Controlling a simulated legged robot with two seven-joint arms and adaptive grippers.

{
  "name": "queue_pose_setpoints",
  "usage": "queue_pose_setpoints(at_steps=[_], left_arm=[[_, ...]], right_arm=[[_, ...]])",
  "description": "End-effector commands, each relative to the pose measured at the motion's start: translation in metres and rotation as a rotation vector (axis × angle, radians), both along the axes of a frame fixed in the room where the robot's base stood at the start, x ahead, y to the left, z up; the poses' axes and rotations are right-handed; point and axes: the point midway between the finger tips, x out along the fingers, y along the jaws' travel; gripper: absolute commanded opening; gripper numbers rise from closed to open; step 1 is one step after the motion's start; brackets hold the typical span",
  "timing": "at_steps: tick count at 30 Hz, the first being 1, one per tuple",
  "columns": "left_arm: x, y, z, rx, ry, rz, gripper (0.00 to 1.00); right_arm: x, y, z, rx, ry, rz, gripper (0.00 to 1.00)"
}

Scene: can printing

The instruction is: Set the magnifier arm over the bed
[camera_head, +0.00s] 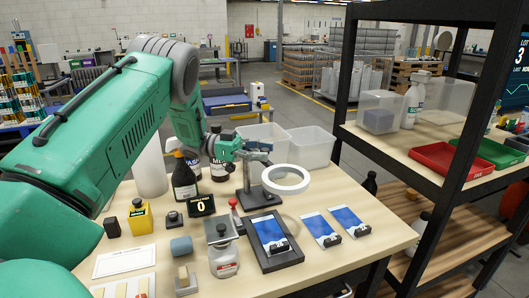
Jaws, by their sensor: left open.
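The magnifier is a white ring (287,191) on a black upright stand (249,192) near the middle of the table. The ring points to the right of the stand, in the picture behind and to the right of the bed. The bed is a dark flat tray (284,263) holding a blue-and-white sheet with a small black piece on it. My left gripper (259,152) is open at the top of the stand, close to the magnifier's arm. I cannot tell whether its fingers touch the arm. My right gripper is not in view.
Two more blue-and-white sheets (320,228) lie right of the bed. Bottles, a counter (201,205) showing 0 and a squat bottle (223,258) crowd the left and front. Clear bins (311,147) stand behind. A black-framed shelf (400,150) rises at the right.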

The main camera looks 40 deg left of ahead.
Motion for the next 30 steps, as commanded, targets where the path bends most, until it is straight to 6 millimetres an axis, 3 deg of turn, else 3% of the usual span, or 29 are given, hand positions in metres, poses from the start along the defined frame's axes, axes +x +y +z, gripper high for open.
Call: queue_pose_setpoints(at_steps=[5, 18, 30], left_arm=[[0.000, -0.003, 0.011, 0.002, 0.000, -0.002, 0.42], [0.001, 0.005, 0.086, -0.002, -0.002, 0.000, 0.42], [0.001, 0.005, 0.097, -0.003, 0.001, 0.001, 0.42]], right_arm=[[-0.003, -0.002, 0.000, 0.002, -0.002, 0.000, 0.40], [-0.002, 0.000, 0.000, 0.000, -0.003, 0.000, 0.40], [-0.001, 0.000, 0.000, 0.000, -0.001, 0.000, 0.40]])
